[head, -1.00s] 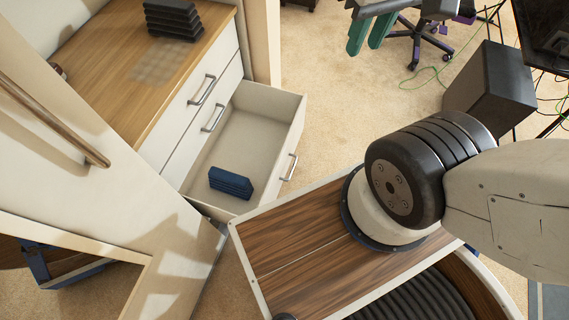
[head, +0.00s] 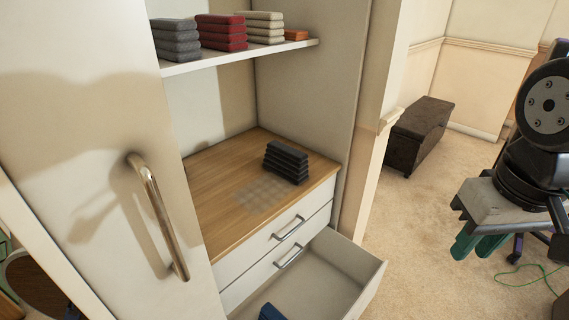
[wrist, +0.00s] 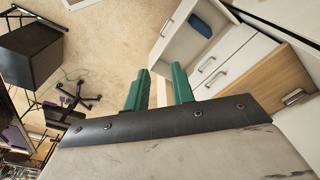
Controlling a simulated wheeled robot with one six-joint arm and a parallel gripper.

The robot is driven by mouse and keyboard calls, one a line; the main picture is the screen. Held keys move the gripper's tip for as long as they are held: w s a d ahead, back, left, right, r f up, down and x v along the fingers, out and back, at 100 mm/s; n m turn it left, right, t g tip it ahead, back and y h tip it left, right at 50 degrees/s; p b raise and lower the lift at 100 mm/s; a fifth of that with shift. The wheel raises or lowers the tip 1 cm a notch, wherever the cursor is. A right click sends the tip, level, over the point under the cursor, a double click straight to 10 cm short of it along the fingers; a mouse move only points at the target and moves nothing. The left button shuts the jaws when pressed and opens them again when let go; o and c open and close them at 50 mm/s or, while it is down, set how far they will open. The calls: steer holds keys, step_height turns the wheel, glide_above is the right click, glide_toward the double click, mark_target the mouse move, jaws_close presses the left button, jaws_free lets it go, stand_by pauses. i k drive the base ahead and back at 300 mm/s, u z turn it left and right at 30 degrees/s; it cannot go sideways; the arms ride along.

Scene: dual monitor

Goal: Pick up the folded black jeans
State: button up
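The folded black jeans (head: 286,161) form a dark layered stack on the wooden top (head: 215,185) of the drawer unit in the head view. They lie toward the right end, near the side wall. My gripper (head: 477,243) is at the right of the head view, well apart from the jeans, with its green fingers pointing down. In the wrist view my gripper (wrist: 159,92) shows two green fingers spread apart with nothing between them. A small dark item (wrist: 294,97) lies on the wood at the right of the wrist view; I cannot tell if it is the jeans.
A shelf (head: 240,55) above holds grey, red and beige folded stacks. The lower drawer (head: 365,290) stands open below the top, with a blue folded item (head: 271,312) in it. A door with a handle (head: 158,215) stands at left.

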mark_target(286, 162)
steer(key=u, duration=0.25)
steer(key=i, duration=0.65)
steer(key=u, duration=0.5)
